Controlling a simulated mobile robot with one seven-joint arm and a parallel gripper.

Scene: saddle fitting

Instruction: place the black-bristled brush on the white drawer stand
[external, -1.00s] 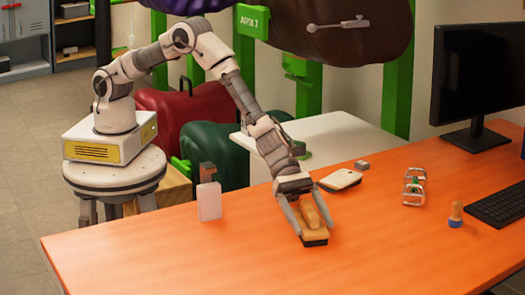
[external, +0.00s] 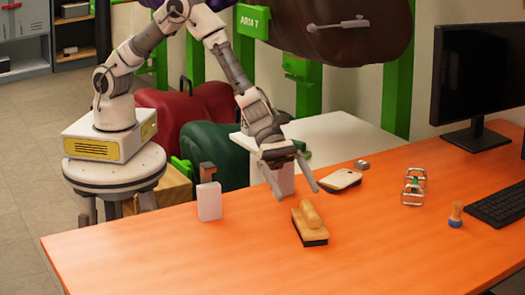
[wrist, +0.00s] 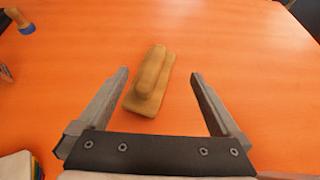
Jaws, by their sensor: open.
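The black-bristled brush (external: 309,224) has a tan wooden body and handle and rests on the orange table, dark bristles down. In the wrist view the brush (wrist: 148,85) lies ahead of and between my open fingers, seen from above. My gripper (external: 298,193) is open and empty, above and a little behind the brush, apart from it. Both fingers of my gripper (wrist: 160,74) show in the wrist view with nothing held. The white drawer stand (external: 345,134) is behind the table; its flat top is partly covered by my arm, and its lower part is hidden by the table.
A white bottle (external: 209,201) stands left of the brush. A white-topped pad (external: 341,180), a metal comb-like tool (external: 413,187) and a small blue-ended brush (external: 456,215) lie to the right, near the keyboard (external: 500,208) and monitor (external: 483,85). The table's front left is clear.

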